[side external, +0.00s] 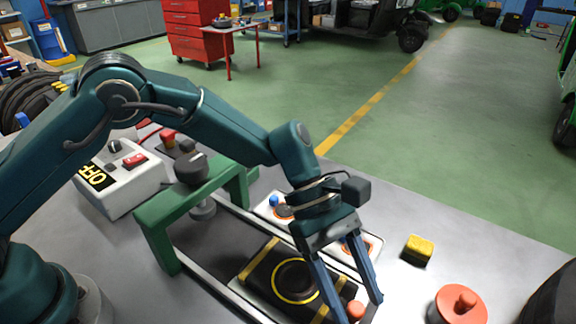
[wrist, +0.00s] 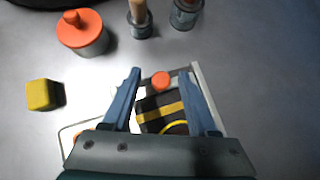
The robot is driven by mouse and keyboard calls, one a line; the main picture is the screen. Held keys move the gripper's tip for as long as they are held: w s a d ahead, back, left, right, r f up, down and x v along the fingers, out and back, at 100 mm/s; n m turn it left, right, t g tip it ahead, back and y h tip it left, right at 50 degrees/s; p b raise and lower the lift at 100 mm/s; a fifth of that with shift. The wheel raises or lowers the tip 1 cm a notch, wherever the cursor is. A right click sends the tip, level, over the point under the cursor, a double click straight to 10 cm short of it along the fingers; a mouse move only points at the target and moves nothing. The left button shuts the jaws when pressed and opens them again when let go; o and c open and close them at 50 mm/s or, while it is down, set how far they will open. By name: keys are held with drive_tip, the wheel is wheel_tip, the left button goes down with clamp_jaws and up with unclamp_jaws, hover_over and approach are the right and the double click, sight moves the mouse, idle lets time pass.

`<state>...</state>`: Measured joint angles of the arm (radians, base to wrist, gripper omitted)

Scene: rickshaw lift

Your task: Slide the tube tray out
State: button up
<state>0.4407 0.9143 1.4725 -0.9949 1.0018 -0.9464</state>
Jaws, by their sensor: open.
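The tube tray (side external: 262,274) is a dark tray with yellow stripes and a dark ring outlined in yellow. It lies between light rails on the table; part of it also shows in the wrist view (wrist: 170,98). A red-orange knob (side external: 355,309) is at its near end, and it also shows in the wrist view (wrist: 161,80). My gripper (side external: 362,307) points down at that end with its blue fingers apart. In the wrist view the knob sits between the fingertips (wrist: 159,75), with gaps on both sides. I cannot tell their height from it.
A green frame (side external: 160,222) with a dark knob spans the rails. A white switch box (side external: 124,180) stands left of it. A yellow block (side external: 418,249) and an orange-lidded pot (side external: 457,308) stand to the right. Two dark containers (wrist: 140,24) (wrist: 184,14) stand beyond the knob.

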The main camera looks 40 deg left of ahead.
drive_tip(key=shift+v, duration=2.35)
drive_tip(key=shift+w+r, duration=0.15)
drive_tip(key=shift+r, duration=0.05)
drive_tip(key=s+a+r+m+t+y, duration=0.25)
drive_tip(key=a+r+t, duration=0.25)
drive_tip(key=a+r, duration=0.65)
drive_tip(key=s+a+f+m+t+y, duration=0.1)
drive_tip(key=s+a+m+y, duration=0.1)
drive_tip(key=s+a+m, duration=0.1)
drive_tip(key=s+a+f+m+t+y, duration=0.1)
drive_tip(key=s+a+m+y, duration=0.1)
drive_tip(key=s+a+m, duration=0.1)
drive_tip(key=s+a+f+m+t+y, duration=0.1)
drive_tip(key=s+a+m+t+y, duration=0.1)
drive_tip(key=s+a+m, duration=0.2)
drive_tip(key=shift+a+f, duration=0.2)
drive_tip(key=shift+a, duration=0.55)
drive_tip(key=shift+a+f, duration=0.2)
drive_tip(key=shift+a, duration=0.55)
drive_tip(key=shift+m, duration=0.55)
